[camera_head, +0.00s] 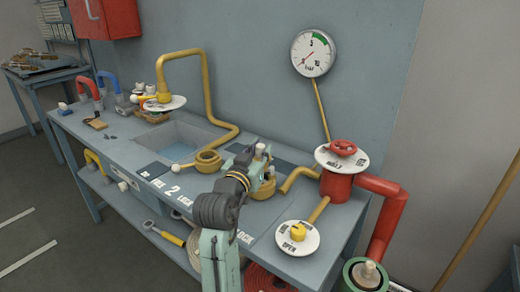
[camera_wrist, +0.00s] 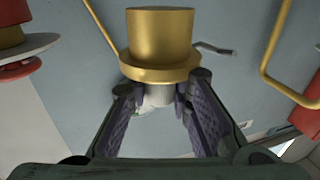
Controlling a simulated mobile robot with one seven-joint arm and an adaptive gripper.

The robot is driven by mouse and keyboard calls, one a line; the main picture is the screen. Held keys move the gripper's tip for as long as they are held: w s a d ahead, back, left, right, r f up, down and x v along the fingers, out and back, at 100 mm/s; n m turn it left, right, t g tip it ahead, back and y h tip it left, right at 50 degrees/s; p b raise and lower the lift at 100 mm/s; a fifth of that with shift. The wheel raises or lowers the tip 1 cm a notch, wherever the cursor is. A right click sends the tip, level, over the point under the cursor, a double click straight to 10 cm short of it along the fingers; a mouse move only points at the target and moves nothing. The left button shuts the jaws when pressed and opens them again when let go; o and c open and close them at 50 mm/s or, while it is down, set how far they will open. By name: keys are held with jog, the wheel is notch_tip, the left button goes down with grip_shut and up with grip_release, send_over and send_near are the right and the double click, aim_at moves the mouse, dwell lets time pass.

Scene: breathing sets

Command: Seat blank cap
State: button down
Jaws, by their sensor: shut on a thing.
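The blank cap appears to be the brass plug (camera_wrist: 160,40) with a wide flange and a pale grip in the wrist view. My gripper (camera_wrist: 160,98) is shut on that pale grip, with a finger on each side. In the head view my gripper (camera_head: 257,162) is over the right half of the bench, with a white knob (camera_head: 260,148) showing between its jaws. A brass fitting (camera_head: 263,189) shows just below it. My gripper partly hides this area, so I cannot tell whether cap and fitting touch.
An open brass ring (camera_head: 207,162) stands left of my gripper, by a sink (camera_head: 175,143). To the right are a red valve (camera_head: 337,184) with a white disc and a yellow knob (camera_head: 297,231) on another disc. A gauge (camera_head: 313,53) hangs on the wall.

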jog(key=shift+f+b, duration=0.65)
jog(key=shift+f, duration=0.5)
jog(key=shift+f+b, duration=1.25)
jog(key=shift+f, duration=0.2)
dwell(0.6)
jog(key=c, duration=1.4)
grip_release()
jog(key=shift+o, duration=0.2)
jog(key=v, duration=1.2)
